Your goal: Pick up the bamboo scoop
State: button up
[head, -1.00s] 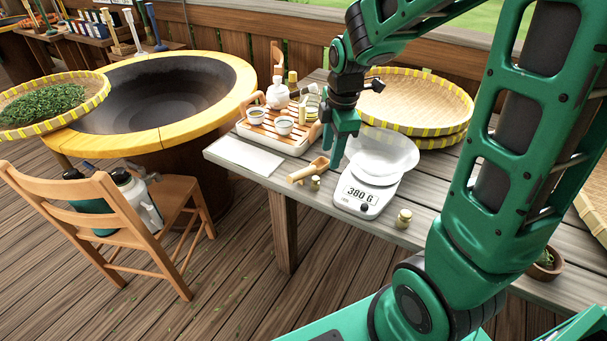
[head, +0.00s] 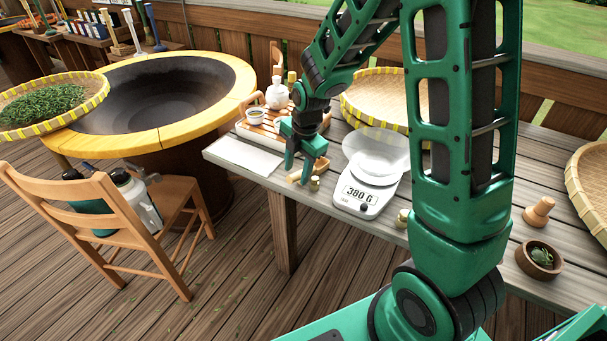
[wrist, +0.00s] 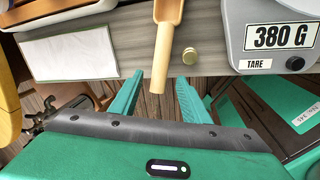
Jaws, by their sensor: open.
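The bamboo scoop (wrist: 163,58) is light tan and lies near the table's front edge. In the wrist view its bowl points up the picture and its handle points toward my gripper (wrist: 159,77). The handle end appears between my two open green fingers, with a gap on both sides. In the head view my gripper (head: 297,174) points down over the scoop and hides most of it. I cannot tell how far the fingertips are above the handle.
A small capped jar (wrist: 190,56) stands close to the scoop's right side. The white scale (head: 358,197), reading 380 G, is further right. A white sheet (head: 245,156) lies to the left. The tea tray (head: 256,134) is behind the gripper.

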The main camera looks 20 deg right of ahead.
aim_at(295, 174)
jog(key=f, duration=0.4)
jog(key=shift+w+a, duration=0.2)
jog(key=shift+w, duration=0.2)
grip_shut()
jog(key=shift+r, duration=0.2)
